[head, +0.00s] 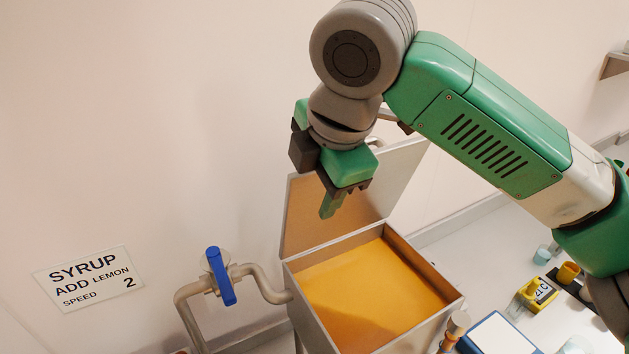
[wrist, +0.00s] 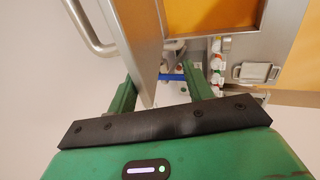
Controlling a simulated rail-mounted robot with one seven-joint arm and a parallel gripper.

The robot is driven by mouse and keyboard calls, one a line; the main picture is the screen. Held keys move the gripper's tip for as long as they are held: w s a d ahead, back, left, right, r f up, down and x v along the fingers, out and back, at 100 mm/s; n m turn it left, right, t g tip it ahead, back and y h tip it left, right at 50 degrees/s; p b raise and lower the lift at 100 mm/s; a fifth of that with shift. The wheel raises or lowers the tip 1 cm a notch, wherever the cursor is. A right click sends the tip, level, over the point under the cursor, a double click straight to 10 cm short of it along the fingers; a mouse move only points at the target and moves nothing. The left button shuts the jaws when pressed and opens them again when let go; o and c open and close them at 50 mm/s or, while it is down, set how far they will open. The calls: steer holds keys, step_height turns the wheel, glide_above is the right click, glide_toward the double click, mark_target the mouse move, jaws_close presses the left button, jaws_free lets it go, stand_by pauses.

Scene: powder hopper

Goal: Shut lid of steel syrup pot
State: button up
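The steel syrup pot (head: 376,245) stands open in the head view, with flat orange syrup (head: 372,295) inside. Its steel lid (head: 305,215) stands raised at the back edge. My gripper (head: 330,208) is at the lid's upper edge, with one finger in front of the lid's inner face; the other finger is hidden. In the wrist view, my two fingers (wrist: 160,97) are spread, and the lid (wrist: 146,40) reaches edge-on into the space between them. Whether either finger touches it is unclear. A curved grey handle (wrist: 86,28) shows beside the lid's outer side.
A pipe with a blue valve lever (head: 221,276) is left of the pot. A blue-edged white panel (head: 497,335), a yellow item (head: 538,293) and small cups lie to the right. The wall is close behind the lid.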

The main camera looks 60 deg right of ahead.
steer(key=shift+t, duration=0.3)
steer(key=s+b, duration=0.1)
steer(key=s+a+f+b, duration=0.1)
steer(key=s+a+b, duration=0.1)
steer(key=shift+s+f, duration=0.15)
steer(key=shift+f, duration=0.15)
steer(key=shift+t+h, duration=0.3)
steer(key=shift+h, duration=0.1)
steer(key=s+a+f+b, duration=0.2)
steer(key=s+b, duration=0.1)
steer(key=shift+f+b, duration=0.15)
steer(key=shift+b, duration=0.15)
